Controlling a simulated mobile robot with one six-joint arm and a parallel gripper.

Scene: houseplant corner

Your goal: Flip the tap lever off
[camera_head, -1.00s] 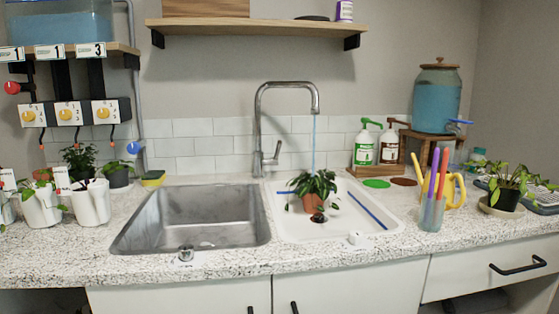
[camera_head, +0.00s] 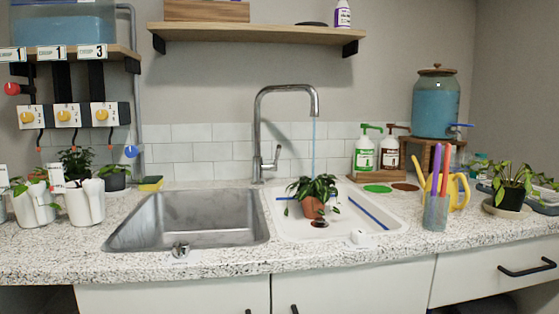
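The chrome tap (camera_head: 258,135) stands behind the sink, its spout arched over to the right. Its lever (camera_head: 276,157) is on the right side of the tap's base and is tilted up. A thin blue stream of water (camera_head: 314,140) falls from the spout onto a potted plant (camera_head: 313,192). The plant, in a terracotta pot, stands in the white shallow basin (camera_head: 350,228) to the right of the steel sink. My gripper is not in view.
The steel sink (camera_head: 190,222) is empty. White pots (camera_head: 85,202) stand at left below a dosing panel (camera_head: 66,116). Two pump bottles (camera_head: 364,152), a water dispenser (camera_head: 435,105), a yellow watering can (camera_head: 459,190) and a cup of markers (camera_head: 436,210) stand at right. The front counter is largely clear.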

